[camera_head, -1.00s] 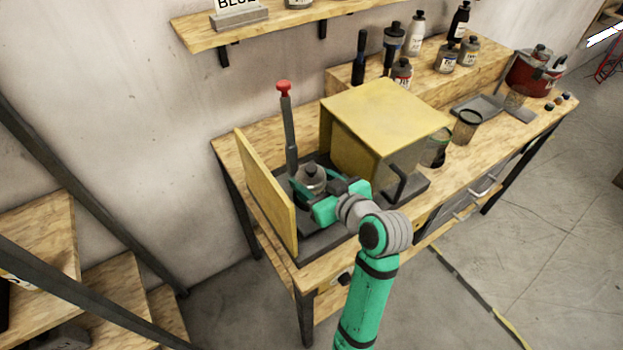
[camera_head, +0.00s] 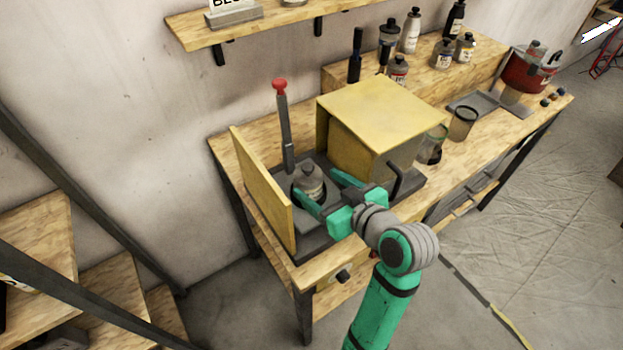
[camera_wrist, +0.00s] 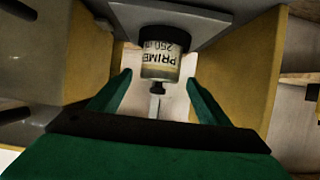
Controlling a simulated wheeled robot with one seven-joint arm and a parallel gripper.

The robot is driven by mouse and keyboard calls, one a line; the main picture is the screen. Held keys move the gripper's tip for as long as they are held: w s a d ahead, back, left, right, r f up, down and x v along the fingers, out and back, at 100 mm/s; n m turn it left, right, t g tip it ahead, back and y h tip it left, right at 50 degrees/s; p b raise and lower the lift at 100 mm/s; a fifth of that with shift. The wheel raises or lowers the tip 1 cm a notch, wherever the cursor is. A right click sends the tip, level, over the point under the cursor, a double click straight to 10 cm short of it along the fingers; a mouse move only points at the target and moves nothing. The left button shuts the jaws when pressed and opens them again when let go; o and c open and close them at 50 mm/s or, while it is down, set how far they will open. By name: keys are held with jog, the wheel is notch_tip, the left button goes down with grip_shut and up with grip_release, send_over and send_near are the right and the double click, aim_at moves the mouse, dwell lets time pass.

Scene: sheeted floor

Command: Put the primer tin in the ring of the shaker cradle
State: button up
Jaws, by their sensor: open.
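The primer tin (camera_head: 309,182) is a small grey tin with a dark cap, standing upright on the dark base of the shaker cradle (camera_head: 318,238). Its pale label, reading upside down, shows in the wrist view (camera_wrist: 165,52). My gripper (camera_head: 316,184) is open, with its green fingers spread to either side of the tin's near side. In the wrist view the fingertips (camera_wrist: 159,77) are apart from the tin, which lies just beyond them.
A yellow panel (camera_head: 262,188) stands left of the tin and a yellow box (camera_head: 380,118) stands to the right. A grey post with a red knob (camera_head: 280,86) rises behind.

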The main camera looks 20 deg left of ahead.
jog(key=v, duration=0.6)
dwell(0.4)
